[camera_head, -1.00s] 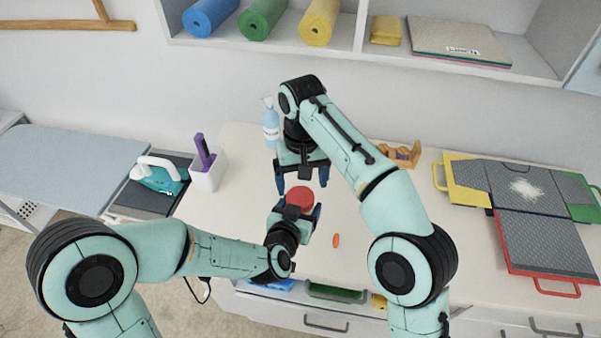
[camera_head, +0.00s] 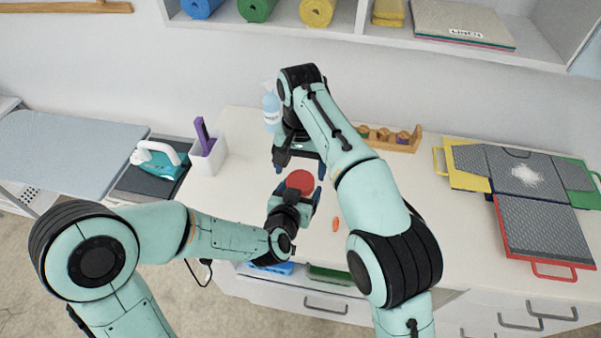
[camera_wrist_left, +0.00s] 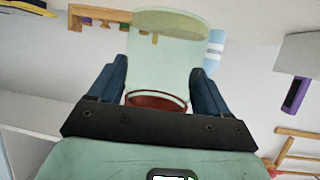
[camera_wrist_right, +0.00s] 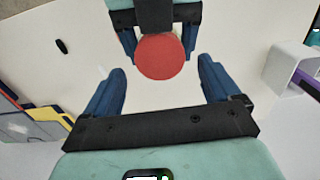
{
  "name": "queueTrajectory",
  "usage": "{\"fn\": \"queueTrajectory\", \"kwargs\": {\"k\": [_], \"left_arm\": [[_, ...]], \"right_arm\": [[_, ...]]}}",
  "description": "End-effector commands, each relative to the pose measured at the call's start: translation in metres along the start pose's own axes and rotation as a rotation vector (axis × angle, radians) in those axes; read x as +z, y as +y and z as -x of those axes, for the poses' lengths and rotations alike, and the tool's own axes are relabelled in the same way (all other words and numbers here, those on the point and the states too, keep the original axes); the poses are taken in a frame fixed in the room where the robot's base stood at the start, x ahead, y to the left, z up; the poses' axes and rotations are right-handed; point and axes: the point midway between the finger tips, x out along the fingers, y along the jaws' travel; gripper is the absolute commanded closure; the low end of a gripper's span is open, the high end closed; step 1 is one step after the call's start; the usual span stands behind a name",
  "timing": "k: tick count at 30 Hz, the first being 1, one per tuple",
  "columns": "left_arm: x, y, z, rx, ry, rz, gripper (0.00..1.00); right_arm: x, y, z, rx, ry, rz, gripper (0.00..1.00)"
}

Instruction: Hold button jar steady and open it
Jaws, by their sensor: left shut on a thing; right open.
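The button jar has a round red lid (camera_head: 300,181) and stands upright on the white counter. In the left wrist view its clear, see-through body (camera_wrist_left: 160,65) shows between the fingers, with the picture upside down. My left gripper (camera_head: 297,198) is shut on the jar from the near side. My right gripper (camera_head: 298,167) is open, pointing down from above at the far side of the lid. In the right wrist view the lid (camera_wrist_right: 160,57) appears beyond the open fingertips, with no contact visible. My left gripper's fingers (camera_wrist_right: 160,42) flank it there.
A small orange item (camera_head: 335,224) lies right of the jar. A spray bottle (camera_head: 271,112) and a wooden rack (camera_head: 392,138) stand behind. A white holder (camera_head: 207,160) and an iron (camera_head: 158,160) are left. Grey folding boards (camera_head: 540,230) lie at the right.

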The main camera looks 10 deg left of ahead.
Motion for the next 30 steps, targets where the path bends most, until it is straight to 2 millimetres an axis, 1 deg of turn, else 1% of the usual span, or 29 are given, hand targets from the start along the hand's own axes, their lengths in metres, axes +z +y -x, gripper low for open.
{"fn": "queueTrajectory", "kwargs": {"k": [3, 7, 11, 18, 19, 20, 21, 23, 24, 30], "left_arm": [[-0.001, 0.000, 0.000, 0.000, 0.002, 0.000, 1.00], [-0.001, 0.000, 0.000, 0.000, 0.002, 0.000, 1.00], [-0.001, 0.000, 0.000, 0.000, 0.002, 0.000, 1.00], [-0.001, 0.000, 0.000, 0.000, 0.002, 0.000, 1.00], [-0.001, 0.000, 0.000, 0.000, 0.002, 0.000, 1.00], [-0.001, 0.000, 0.000, 0.000, 0.002, 0.000, 1.00], [-0.001, 0.000, 0.000, 0.000, 0.002, 0.000, 1.00], [-0.001, 0.000, 0.000, 0.000, 0.002, 0.000, 1.00], [-0.001, 0.000, 0.000, 0.000, 0.002, 0.000, 1.00], [-0.001, 0.000, 0.000, 0.000, 0.002, 0.000, 1.00]], "right_arm": [[0.001, 0.001, -0.017, 0.001, -0.002, 0.000, 0.10], [0.000, 0.001, -0.029, 0.000, 0.000, 0.000, 0.10], [0.000, 0.001, -0.035, 0.000, 0.001, 0.000, 0.10], [0.000, 0.000, -0.036, -0.001, 0.002, 0.000, 0.10], [0.000, 0.000, -0.036, -0.001, 0.002, 0.000, 0.13], [0.000, 0.000, -0.036, -0.001, 0.002, 0.001, 0.23], [0.000, 0.000, -0.036, -0.001, 0.001, 0.001, 0.36], [0.000, 0.000, -0.036, -0.001, 0.001, 0.001, 0.56], [0.000, 0.000, -0.036, -0.001, 0.001, 0.001, 0.69], [0.000, 0.000, -0.036, -0.001, 0.001, 0.011, 0.69]]}}
